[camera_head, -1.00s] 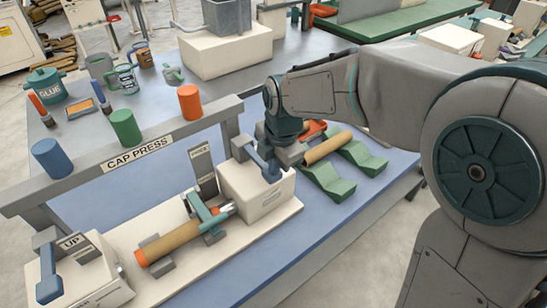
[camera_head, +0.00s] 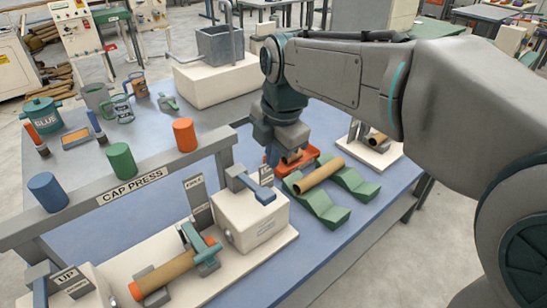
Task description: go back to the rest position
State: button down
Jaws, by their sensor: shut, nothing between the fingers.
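My gripper (camera_head: 279,160) hangs from my arm near the middle of the view, pointing down. It is shut and empty. It is over or just in front of an orange tray (camera_head: 300,167), which it partly hides. A cardboard tube (camera_head: 319,174) lies on two green cradles (camera_head: 318,203) to the right of my gripper. The fingertips are small and partly hard to make out against the tray.
A grey cap press frame (camera_head: 150,178) with blue, green and orange caps stands at the left. Another tube (camera_head: 170,277) lies clamped on a cream base. A white box with a blue-handled lever (camera_head: 252,187) stands close to my gripper. A cream stand (camera_head: 375,152) is at the right.

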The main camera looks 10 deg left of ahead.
dwell(0.6)
jog(key=s+d+f+m, duration=0.3)
jog(key=s+d+m, duration=0.1)
jog(key=d+m, duration=0.4)
jog(key=s+d+f+m+t+h, duration=0.1)
jog(key=s+d+f+m, duration=0.2)
jog(key=d+m, duration=0.5)
jog(key=s+d+f+m, duration=0.3)
jog(key=d+m, duration=0.5)
jog(key=m, duration=0.4)
jog(key=shift+s+f+t+h, duration=0.15)
jog(key=shift+s+t+h, duration=0.15)
jog(key=shift+s, duration=0.6)
